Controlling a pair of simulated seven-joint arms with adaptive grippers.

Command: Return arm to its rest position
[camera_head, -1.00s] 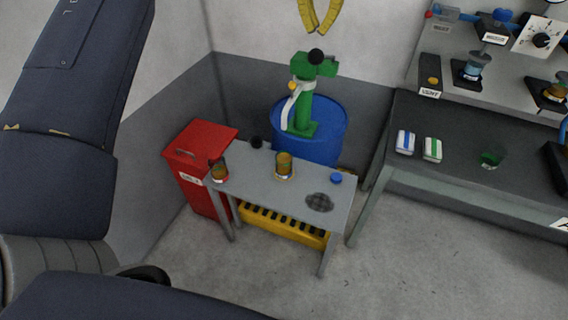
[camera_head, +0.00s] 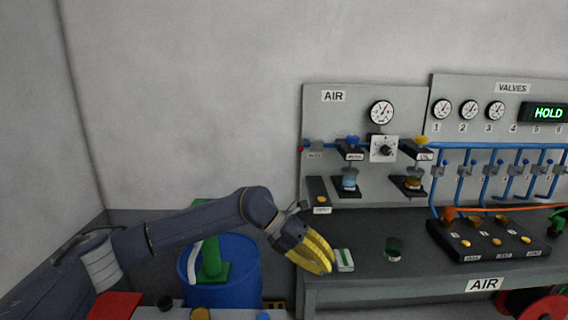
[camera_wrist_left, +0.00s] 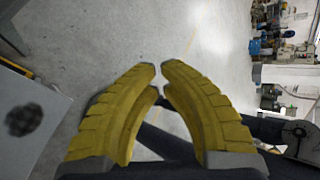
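My left arm (camera_head: 195,228) comes in from the left in the head view, bent at the elbow, with its forearm reaching down to the right. My left gripper (camera_head: 326,266) has yellow curved fingers and hangs in front of the dark workbench, beside a small white and green block in the picture. In the left wrist view the fingertips (camera_wrist_left: 159,67) nearly meet, with only a thin gap and nothing held between them. The floor shows beyond them. My right arm and right gripper are not in view.
A blue drum (camera_head: 243,268) with a green device (camera_head: 211,262) stands behind my left arm. The dark bench (camera_head: 385,284) carries a white and green block (camera_head: 345,259), a green cup (camera_head: 394,247) and a black valve box (camera_head: 470,243). Gauge panels stand behind.

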